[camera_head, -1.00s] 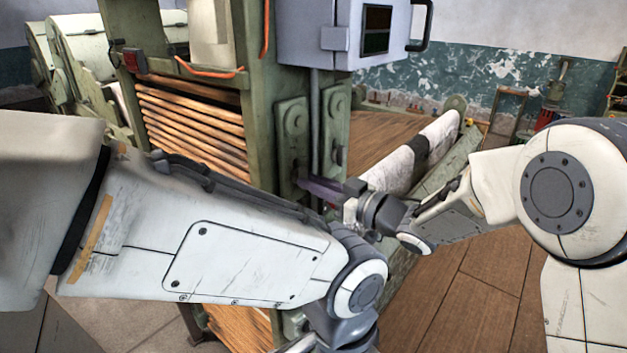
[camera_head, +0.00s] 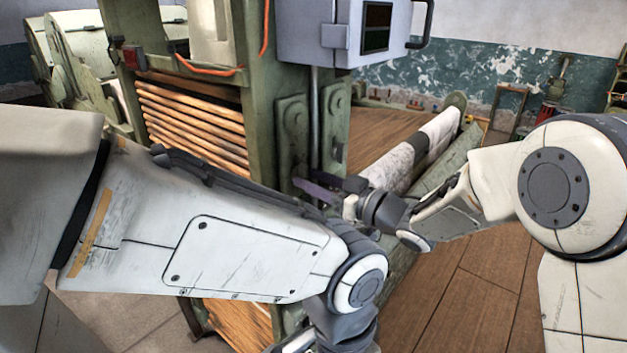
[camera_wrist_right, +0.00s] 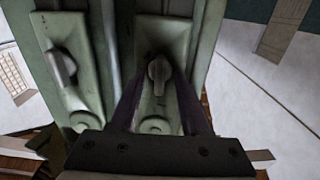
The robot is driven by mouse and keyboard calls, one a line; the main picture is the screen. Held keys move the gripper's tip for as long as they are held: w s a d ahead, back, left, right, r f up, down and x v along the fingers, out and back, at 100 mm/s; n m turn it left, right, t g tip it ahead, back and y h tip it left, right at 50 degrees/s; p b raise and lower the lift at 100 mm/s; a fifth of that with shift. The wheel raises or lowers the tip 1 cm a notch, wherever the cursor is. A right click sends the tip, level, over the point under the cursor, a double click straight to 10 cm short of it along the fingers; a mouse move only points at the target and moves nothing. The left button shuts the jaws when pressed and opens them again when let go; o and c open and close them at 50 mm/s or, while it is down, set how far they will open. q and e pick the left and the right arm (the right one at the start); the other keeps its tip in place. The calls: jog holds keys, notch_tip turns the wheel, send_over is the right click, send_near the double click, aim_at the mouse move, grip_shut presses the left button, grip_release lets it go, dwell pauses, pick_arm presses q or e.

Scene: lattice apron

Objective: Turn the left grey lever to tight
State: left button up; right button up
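The wrist picture appears upside down against the head view, so the left grey lever (camera_wrist_right: 158,72) is the one on its right-hand plate. My right gripper (camera_wrist_right: 160,85) is open, with one dark finger on each side of this lever and gaps showing. In the head view my right gripper (camera_head: 318,188) is at the lower part of the left plate (camera_head: 292,130). The other lever (camera_wrist_right: 63,68) stands clear of it. My left gripper is out of view.
A green press frame (camera_head: 255,100) carries the plates, with a grey control box (camera_head: 315,35) above and a vertical rod between them. Wooden slats (camera_head: 190,120) lie left. My left arm crosses the foreground.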

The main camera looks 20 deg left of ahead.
jog(key=shift+s+d+b, duration=0.1)
jog(key=shift+d+b, duration=0.2)
jog(key=shift+d, duration=0.1)
jog(key=b+v, duration=0.3)
jog(key=v, duration=0.6)
jog(key=shift+s+d+b, duration=0.15)
jog(key=shift+d+b, duration=0.1)
jog(key=shift+b, duration=0.05)
